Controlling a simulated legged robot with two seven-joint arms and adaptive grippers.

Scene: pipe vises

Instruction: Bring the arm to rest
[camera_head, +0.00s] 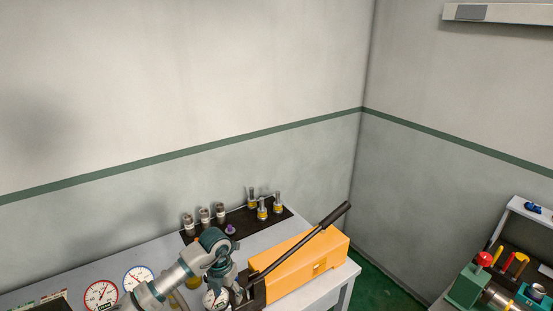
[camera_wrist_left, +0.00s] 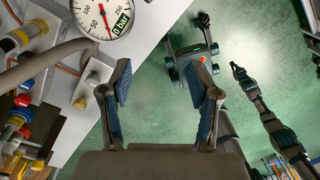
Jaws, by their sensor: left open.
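My left arm comes in from the lower left in the head view, with grey and teal links bent over the workbench (camera_head: 215,238). Its left gripper (camera_head: 238,296) is dark, low in the picture and partly cut off by the lower edge. In the left wrist view the two fingers of the left gripper (camera_wrist_left: 168,90) stand wide apart with nothing between them. Green floor shows beyond the fingers, with the bench edge to the left. My right gripper is not seen.
An orange box (camera_head: 300,268) with a long black lever (camera_head: 318,228) stands close right of the gripper. Metal fittings (camera_head: 205,215) stand on a dark mat behind. A dial gauge (camera_wrist_left: 103,14) reads 0 bar. A second bench with tools (camera_head: 500,265) is at right.

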